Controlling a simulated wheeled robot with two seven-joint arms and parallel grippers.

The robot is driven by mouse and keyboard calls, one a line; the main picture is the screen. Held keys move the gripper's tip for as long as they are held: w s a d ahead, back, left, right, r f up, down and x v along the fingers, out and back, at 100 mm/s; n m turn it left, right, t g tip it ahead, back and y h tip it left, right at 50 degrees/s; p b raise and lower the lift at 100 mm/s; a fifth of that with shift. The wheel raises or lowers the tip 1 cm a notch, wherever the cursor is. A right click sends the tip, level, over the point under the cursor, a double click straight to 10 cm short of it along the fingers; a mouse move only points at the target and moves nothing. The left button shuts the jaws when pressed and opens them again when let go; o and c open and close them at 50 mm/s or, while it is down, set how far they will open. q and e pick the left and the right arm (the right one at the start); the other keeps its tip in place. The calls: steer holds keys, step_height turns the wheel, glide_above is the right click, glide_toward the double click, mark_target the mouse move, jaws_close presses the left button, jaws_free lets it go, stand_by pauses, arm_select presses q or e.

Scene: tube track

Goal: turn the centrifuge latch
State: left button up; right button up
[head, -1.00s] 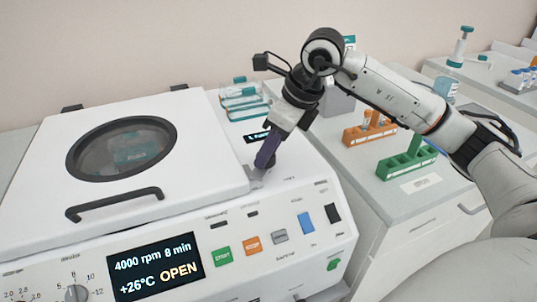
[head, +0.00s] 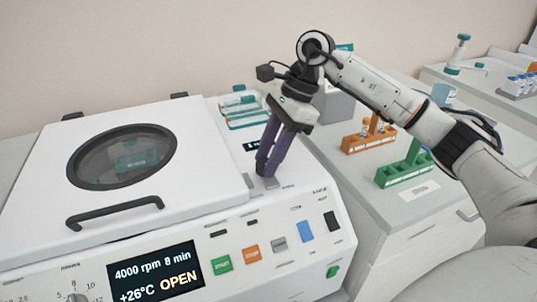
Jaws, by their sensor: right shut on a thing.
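The white centrifuge (head: 190,235) fills the left and middle of the head view, its lid (head: 85,160) down. The display reads "4000 rpm 8 min", "+26°C" and "OPEN". The small grey latch (head: 270,184) sits on the top just right of the lid's front right corner. My right gripper (head: 266,168) points down at it with its purple fingers shut on the latch. The fingers hide most of the latch, so its exact angle is unclear. My left gripper is out of view.
An orange rack (head: 368,143) and a green rack (head: 404,174) stand on the counter to the right. A teal-capped tube holder (head: 243,108) lies behind the centrifuge. The lid's black handle (head: 115,212) rises at its front.

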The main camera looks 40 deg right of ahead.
steer(key=shift+n, duration=0.3)
stand_by(0.4)
steer(key=o, duration=1.1)
steer(key=shift+c, duration=0.2)
steer(key=w+v, duration=0.1)
steer(key=v, duration=0.9)
steer(key=shift+s+r, duration=0.2)
steer(key=shift+s, duration=0.25)
steer(key=shift+d, duration=0.1)
